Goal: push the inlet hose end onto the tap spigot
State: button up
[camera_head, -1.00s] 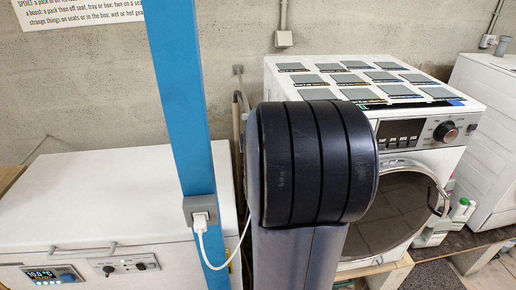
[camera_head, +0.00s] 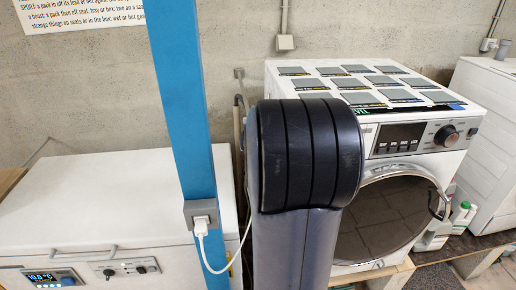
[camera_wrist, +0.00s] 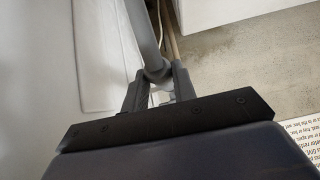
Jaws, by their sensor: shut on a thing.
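My gripper (camera_wrist: 157,88) shows in the wrist view, with its two grey fingers closed around a grey tube-like piece (camera_wrist: 146,40), which looks like the inlet hose end. The piece runs up and away from the fingers, and a rounded collar sits between them. In the head view my own dark arm hides the gripper and what it holds. A small grey fitting (camera_head: 239,73) on the wall, perhaps the tap, shows just left of the arm, with a pipe or hose below it. I cannot tell whether the held piece touches the spigot.
A washing machine (camera_head: 462,145) stands on a wooden platform right of my arm, with grey pads on top. A white chest (camera_head: 90,200) stands at left. Bottles (camera_head: 459,212) stand beside the washer.

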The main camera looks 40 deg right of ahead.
jog(key=shift+w+d, duration=0.25)
jog(key=shift+w, duration=0.25)
jog(key=o, duration=1.1)
jog(key=b+v, duration=0.1)
jog(key=v, duration=1)
jog(key=shift+b, duration=0.3)
jog(key=shift+f, duration=0.1)
